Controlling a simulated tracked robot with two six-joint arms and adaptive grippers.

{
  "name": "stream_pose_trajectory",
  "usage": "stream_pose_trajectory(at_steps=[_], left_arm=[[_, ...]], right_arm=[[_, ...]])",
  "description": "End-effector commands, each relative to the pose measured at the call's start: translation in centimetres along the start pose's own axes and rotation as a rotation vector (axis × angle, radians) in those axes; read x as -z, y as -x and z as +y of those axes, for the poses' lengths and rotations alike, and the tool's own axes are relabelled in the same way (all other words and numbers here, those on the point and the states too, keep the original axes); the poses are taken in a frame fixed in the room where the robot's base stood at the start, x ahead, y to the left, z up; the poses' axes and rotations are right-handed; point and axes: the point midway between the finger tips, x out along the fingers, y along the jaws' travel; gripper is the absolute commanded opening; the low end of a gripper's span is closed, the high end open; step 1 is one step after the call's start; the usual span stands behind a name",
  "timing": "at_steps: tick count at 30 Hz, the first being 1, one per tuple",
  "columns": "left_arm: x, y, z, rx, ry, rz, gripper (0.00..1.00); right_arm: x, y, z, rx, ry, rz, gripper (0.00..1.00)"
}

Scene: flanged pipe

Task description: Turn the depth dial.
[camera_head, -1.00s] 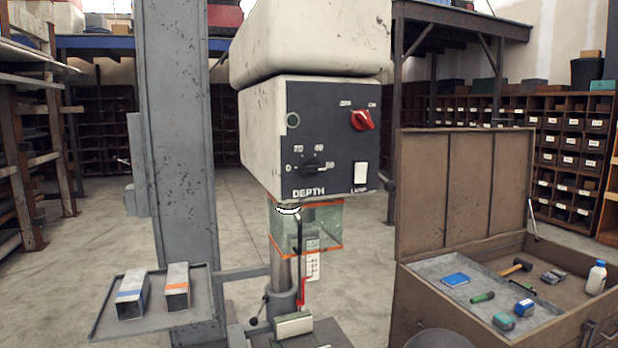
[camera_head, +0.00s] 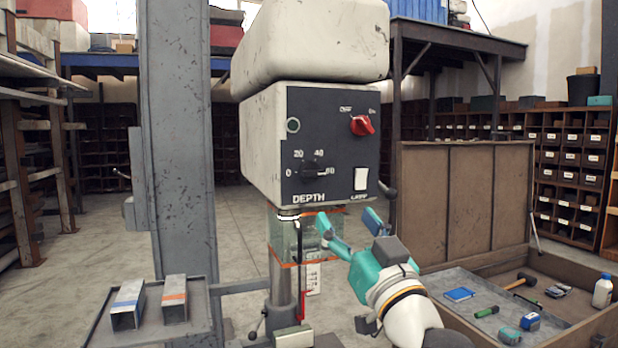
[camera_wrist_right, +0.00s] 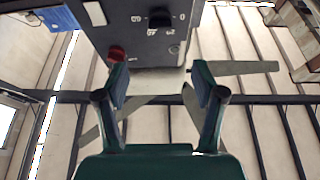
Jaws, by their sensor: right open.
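The depth dial (camera_head: 314,172) is a black knob on the dark front panel of the drill press, above the word DEPTH. Its scale reads 0, 20, 40, 60, and its bar points right, near the 60. My right gripper (camera_head: 348,220) is open and empty, below and right of the dial, with teal fingers pointing up toward the panel. In the right wrist view the dial (camera_wrist_right: 159,17) appears upside down at the top, beyond the gap between the open fingers (camera_wrist_right: 161,85). My left gripper is not in view.
The red switch (camera_head: 361,125) and white lamp switch (camera_head: 361,179) share the panel. A clear guard (camera_head: 315,232) hangs under the drill head, close to my right gripper. An open crate (camera_head: 465,200) with tools stands right. A tray (camera_head: 215,325) with metal blocks sits left.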

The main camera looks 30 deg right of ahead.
Motion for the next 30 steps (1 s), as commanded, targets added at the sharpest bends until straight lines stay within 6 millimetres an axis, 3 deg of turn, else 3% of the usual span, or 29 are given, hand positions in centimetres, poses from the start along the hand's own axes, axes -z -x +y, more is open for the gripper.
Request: stream_pose_trajectory(at_steps=[12,18,24,30], left_arm=[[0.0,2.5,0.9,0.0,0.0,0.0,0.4],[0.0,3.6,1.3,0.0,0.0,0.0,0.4],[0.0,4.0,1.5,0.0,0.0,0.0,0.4],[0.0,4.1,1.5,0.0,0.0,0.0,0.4]], right_arm=[[0.1,-9.1,-0.1,0.002,0.0,-0.003,0.69],[0.1,-12.6,-0.2,0.003,0.0,-0.003,0.69],[0.0,-14.3,-0.2,0.004,-0.002,-0.002,0.69],[-0.1,-14.6,-0.2,0.004,-0.002,-0.001,0.69]])
